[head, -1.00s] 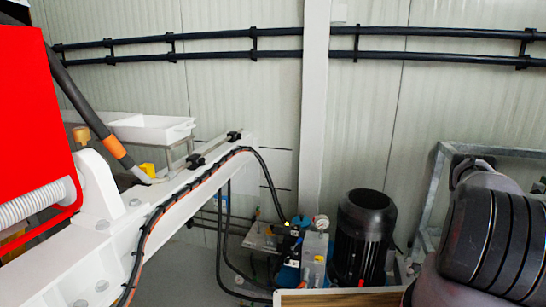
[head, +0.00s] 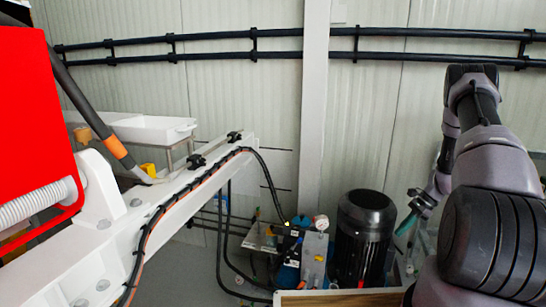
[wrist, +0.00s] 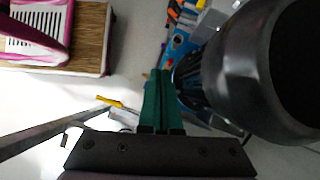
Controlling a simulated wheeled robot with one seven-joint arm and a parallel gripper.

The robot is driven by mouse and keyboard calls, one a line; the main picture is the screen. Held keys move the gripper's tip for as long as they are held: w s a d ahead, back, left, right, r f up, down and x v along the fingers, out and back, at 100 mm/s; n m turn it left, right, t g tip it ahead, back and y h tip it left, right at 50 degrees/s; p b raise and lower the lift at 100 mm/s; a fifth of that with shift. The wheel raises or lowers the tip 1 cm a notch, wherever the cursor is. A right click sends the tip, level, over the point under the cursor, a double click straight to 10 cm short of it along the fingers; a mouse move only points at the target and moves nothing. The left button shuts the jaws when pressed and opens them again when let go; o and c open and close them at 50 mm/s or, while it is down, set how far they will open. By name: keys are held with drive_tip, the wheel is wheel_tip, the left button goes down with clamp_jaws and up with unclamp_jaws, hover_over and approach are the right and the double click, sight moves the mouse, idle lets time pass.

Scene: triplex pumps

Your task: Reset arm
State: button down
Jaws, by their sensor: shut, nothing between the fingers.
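My arm (head: 490,160) shows at the right of the head view, raised and bent over at the top, with its wrist hanging down. My gripper (head: 402,238) is partly visible there, beside the black motor (head: 364,235) and to its right. In the wrist view, the green fingers of my gripper (wrist: 160,75) are together with nothing between them. The black motor (wrist: 265,70) looms large to the right of the fingers in that view. Whether the gripper touches anything behind the motor is hard to tell.
A blue pump unit (head: 288,272) with a gauge stands left of the motor. A white beam (head: 170,215) with cables crosses the left side by a red panel (head: 35,140). A wood-patterned surface (wrist: 92,45) is at the wrist view's upper left. Wall pipes (head: 280,45) run behind.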

drive_tip(key=s+a+r+n+t+h, duration=0.15)
drive_tip(key=a+r, duration=0.25)
drive_tip(key=r, duration=0.8)
drive_tip(key=s+a+r+n, duration=0.1)
drive_tip(key=a+r+n, duration=0.3)
drive_tip(key=r, duration=0.8)
drive_tip(key=s+a+r+n+t+h, duration=0.15)
drive_tip(key=a+r, duration=0.35)
drive_tip(key=r, duration=0.7)
drive_tip(key=s+a+r+n+t, duration=0.1)
drive_tip(key=s+a+r+n, duration=0.1)
drive_tip(key=s, duration=0.5)
drive_tip(key=s+a+r+n+t+h, duration=0.1)
drive_tip(key=s+a+r+n+t, duration=0.1)
drive_tip(key=s+a+r, duration=0.2)
drive_tip(key=s+a+r+n+t, duration=0.1)
drive_tip(key=s+a+r+n, duration=0.1)
drive_tip(key=s+r, duration=0.6)
drive_tip(key=s+a, duration=0.1)
drive_tip(key=s, duration=0.2)
drive_tip(key=shift+a+n, duration=0.3)
drive_tip(key=shift+n, duration=0.1)
